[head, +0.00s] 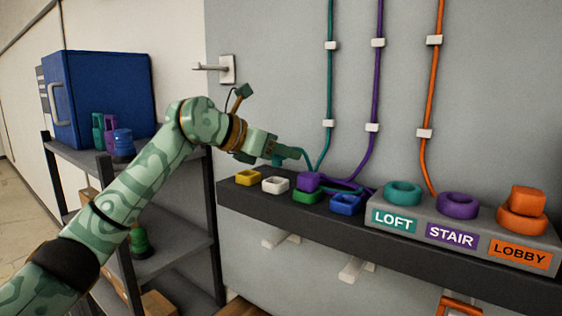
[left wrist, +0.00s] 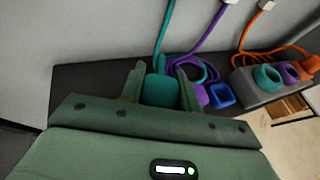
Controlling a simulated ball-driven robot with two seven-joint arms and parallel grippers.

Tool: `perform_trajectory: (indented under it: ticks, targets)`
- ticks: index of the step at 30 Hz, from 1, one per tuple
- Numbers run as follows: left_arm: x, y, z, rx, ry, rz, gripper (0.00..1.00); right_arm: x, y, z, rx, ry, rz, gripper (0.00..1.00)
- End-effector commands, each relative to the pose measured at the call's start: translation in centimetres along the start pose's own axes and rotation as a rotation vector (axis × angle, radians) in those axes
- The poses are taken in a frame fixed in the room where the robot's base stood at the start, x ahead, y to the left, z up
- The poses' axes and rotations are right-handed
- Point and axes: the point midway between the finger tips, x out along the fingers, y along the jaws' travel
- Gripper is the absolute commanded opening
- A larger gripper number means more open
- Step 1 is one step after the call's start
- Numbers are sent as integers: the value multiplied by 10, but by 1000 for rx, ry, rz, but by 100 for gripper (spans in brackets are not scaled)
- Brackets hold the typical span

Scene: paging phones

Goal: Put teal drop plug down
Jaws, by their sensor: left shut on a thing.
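The teal drop plug (left wrist: 161,89) sits between the two fingers of my left gripper (left wrist: 162,84) in the left wrist view. In the head view my left gripper (head: 287,153) is shut on it, above the shelf's back left part. The plug's teal cable (head: 329,100) runs up the wall. The teal LOFT cradle (head: 403,188) is empty, to the right of my gripper. My right gripper is not in view.
The dark shelf (head: 240,196) carries yellow (head: 248,178), white (head: 275,185), green (head: 305,196) and blue (head: 346,205) sockets. A purple plug (head: 308,181) is at the green one. The purple STAIR cradle (head: 457,201) is empty; an orange plug (head: 528,198) rests on the LOBBY cradle.

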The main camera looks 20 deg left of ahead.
Motion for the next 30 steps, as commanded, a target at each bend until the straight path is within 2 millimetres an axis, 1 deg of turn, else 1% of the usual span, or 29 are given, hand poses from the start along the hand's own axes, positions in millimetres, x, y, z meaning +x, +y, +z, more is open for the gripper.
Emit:
perform_trajectory:
  ticks: [2, 5, 7, 10, 24, 25, 26, 27, 30]
  targets:
    - [3, 3, -3, 0, -1, -1, 9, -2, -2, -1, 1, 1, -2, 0]
    - [9, 12, -13, -3, 2, 0, 9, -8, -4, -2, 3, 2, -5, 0]
    - [14, 10, -24, -2, 2, -3, 9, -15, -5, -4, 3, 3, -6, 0]
    - [18, 10, -35, -1, 1, -1, 9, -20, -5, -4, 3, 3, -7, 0]
    - [22, 10, -44, 1, -1, 1, 9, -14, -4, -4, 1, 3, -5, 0]
    - [22, 10, -45, 1, -1, 1, 35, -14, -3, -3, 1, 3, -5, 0]
    - [22, 10, -44, 1, -1, 0, 44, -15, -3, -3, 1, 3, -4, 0]
    - [22, 10, -44, 1, -1, 0, 54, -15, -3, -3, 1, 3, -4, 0]
    - [22, 10, -44, 1, -1, 0, 54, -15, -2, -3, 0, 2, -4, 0]
